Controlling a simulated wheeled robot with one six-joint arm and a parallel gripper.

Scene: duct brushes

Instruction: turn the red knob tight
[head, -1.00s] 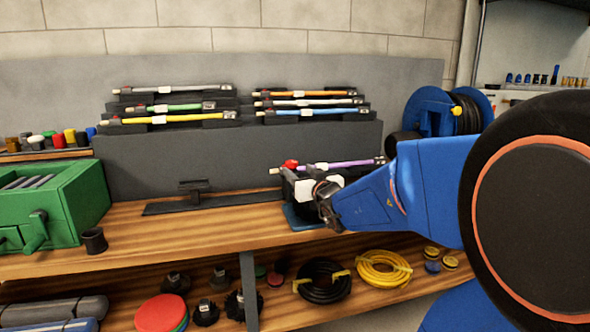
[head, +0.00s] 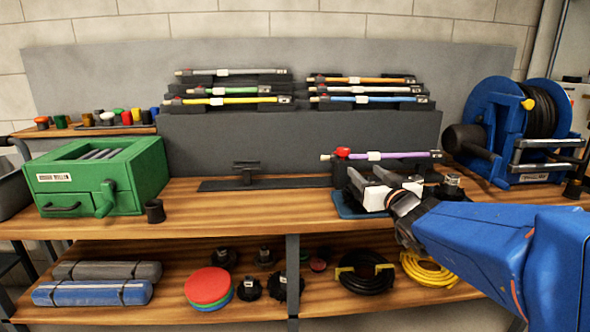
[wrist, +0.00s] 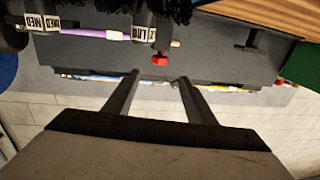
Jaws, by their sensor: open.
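The red knob (head: 342,152) sits near the left end of a purple rod (head: 400,155) on a dark stand on the bench. In the wrist view the red knob (wrist: 160,59) appears just beyond the gap between my fingertips, with the purple rod (wrist: 105,35) to its left. My gripper (head: 366,173) is open, in front of and a little below the knob; its two dark fingers (wrist: 159,76) are apart with nothing between them. I cannot tell the exact distance from fingertips to knob.
Racked rods (head: 230,100) stand behind on a dark riser. A green box (head: 100,172) is at left and a blue hose reel (head: 515,125) at right. The bench front between box and stand is mostly clear.

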